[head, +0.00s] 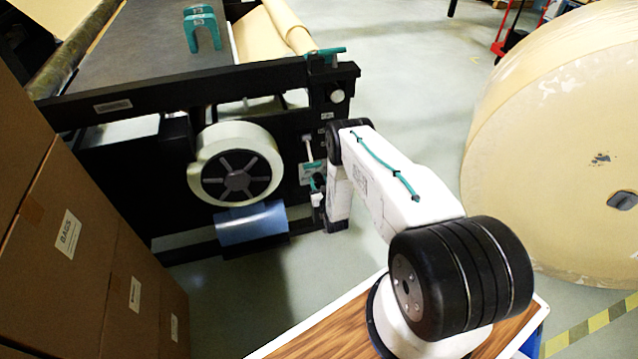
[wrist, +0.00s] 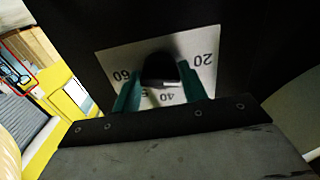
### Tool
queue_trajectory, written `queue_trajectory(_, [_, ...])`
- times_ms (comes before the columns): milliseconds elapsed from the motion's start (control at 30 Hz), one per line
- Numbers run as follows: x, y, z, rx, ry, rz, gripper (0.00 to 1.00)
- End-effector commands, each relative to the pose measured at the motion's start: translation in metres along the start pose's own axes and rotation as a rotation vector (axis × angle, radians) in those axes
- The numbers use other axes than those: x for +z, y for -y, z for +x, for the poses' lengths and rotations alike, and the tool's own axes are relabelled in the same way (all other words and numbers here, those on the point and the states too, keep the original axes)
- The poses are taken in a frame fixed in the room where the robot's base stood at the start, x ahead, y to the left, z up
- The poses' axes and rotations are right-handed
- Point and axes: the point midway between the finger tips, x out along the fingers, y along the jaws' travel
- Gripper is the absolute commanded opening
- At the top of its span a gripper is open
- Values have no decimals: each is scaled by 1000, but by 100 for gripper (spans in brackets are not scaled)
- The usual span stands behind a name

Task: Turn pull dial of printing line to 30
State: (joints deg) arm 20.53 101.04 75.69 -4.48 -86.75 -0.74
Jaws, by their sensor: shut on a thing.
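The pull dial is a black knob (wrist: 160,66) on a pale plate (wrist: 122,55) on the printing line's dark side panel. The plate reads 60, part of a 50, 40 and 20, upside down in the wrist view. The 30 is not visible; my right finger covers that stretch. My gripper (wrist: 159,88) has one teal finger on each side of the knob and is shut on it. A light mark shows on the knob's lower part; its exact reading is unclear. In the head view my gripper (head: 317,182) is at the plate (head: 306,174), with the knob hidden.
A spoked white roll (head: 236,170) and a blue sheet (head: 252,223) are left of the dial. Cardboard boxes (head: 75,240) stand at the left. A large kraft roll (head: 560,150) is at the right. Grey floor (head: 415,85) is clear between machine and roll.

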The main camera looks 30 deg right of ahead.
Motion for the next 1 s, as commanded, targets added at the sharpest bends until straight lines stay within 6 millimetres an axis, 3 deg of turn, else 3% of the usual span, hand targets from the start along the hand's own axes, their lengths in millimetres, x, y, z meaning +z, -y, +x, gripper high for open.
queue_trajectory(500, [0,0,0,-1,1,402,20])
queue_trajectory(1000, [0,0,-1,-1,1,541,20])
